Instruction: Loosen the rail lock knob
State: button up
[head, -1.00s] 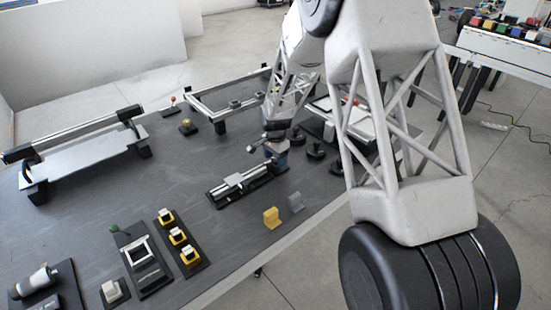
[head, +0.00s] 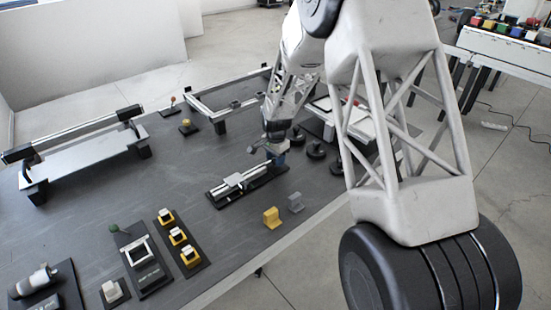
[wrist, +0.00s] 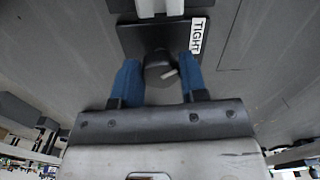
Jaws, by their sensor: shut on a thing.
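The rail lock knob (wrist: 158,72) is a dark round knob with a pale pointer mark, seen in the wrist view on a black base plate. A white label reading TIGHT (wrist: 197,36) lies on the plate to its upper right. My gripper (wrist: 161,69) has its two blue fingers on either side of the knob, shut on it. In the head view, my gripper (head: 277,157) is at the far right end of the short rail (head: 232,185) on its black base. The knob is hidden there behind the gripper.
Black round knobs (head: 316,149) stand just right of my gripper. A yellow block (head: 271,217) and a grey block (head: 296,203) stand in front of the rail. Yellow-based switches (head: 178,237) are further front left. The dark table left of the rail is clear.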

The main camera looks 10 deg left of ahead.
jog(key=n, duration=1.2)
jog(key=shift+d+n, duration=0.15)
jog(key=shift+n, duration=0.25)
jog(key=n, duration=1.2)
jog(key=shift+w, duration=0.1)
jog(key=shift+n, duration=0.3)
jog(key=o, duration=0.9)
